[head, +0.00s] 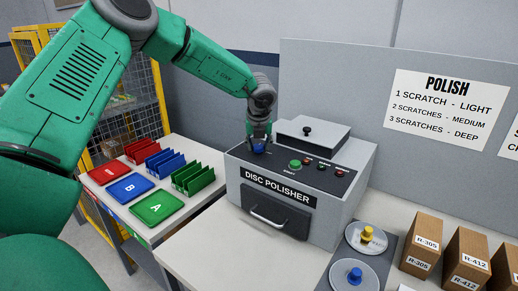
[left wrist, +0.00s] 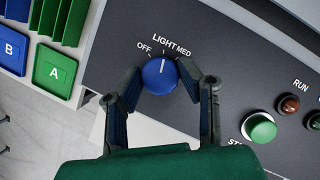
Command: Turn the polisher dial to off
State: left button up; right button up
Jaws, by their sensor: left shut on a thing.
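The grey disc polisher (head: 305,222) stands on the bench with its dark control panel on top. Its blue dial (left wrist: 160,77) is at the left of the panel, with OFF, LIGHT and MED printed around it. The dial's white pointer line faces about toward LIGHT, right of OFF. My left gripper (left wrist: 162,88) has one finger on each side of the dial and is shut on it. In the head view the left gripper (head: 259,138) comes down on the dial from above and partly hides it. My right gripper is not in view.
A green start button (left wrist: 260,127) and small red lamps sit right of the dial. Red, blue and green trays (head: 159,207) and racks (head: 186,178) are at left. Discs with yellow and blue knobs (head: 355,276) and cardboard boxes (head: 421,243) are at right.

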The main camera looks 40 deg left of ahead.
pick_arm(q)
jog(key=n+g, duration=0.1)
jog(key=n, duration=0.1)
jog(key=n+y+b, duration=0.1)
jog(key=n, duration=0.1)
jog(key=shift+s+d+f+n+g, duration=0.1)
jog(key=shift+s+f+n+g, duration=0.05)
jog(key=shift+f+n+g, duration=0.25)
jog(key=n, duration=0.2)
jog(key=n+g, duration=0.1)
jog(key=n, duration=0.1)
jog(key=shift+d+r+g+b, duration=0.1)
jog(key=shift+g+b, duration=0.2)
jog(key=shift+b, duration=0.05)
jog(key=shift+n, duration=0.3)
jog(key=shift+w, duration=0.2)
jog(key=o, duration=1.1)
jog(key=shift+o, duration=0.2)
jog(key=shift+w+r, duration=0.15)
jog(key=shift+r, duration=0.1)
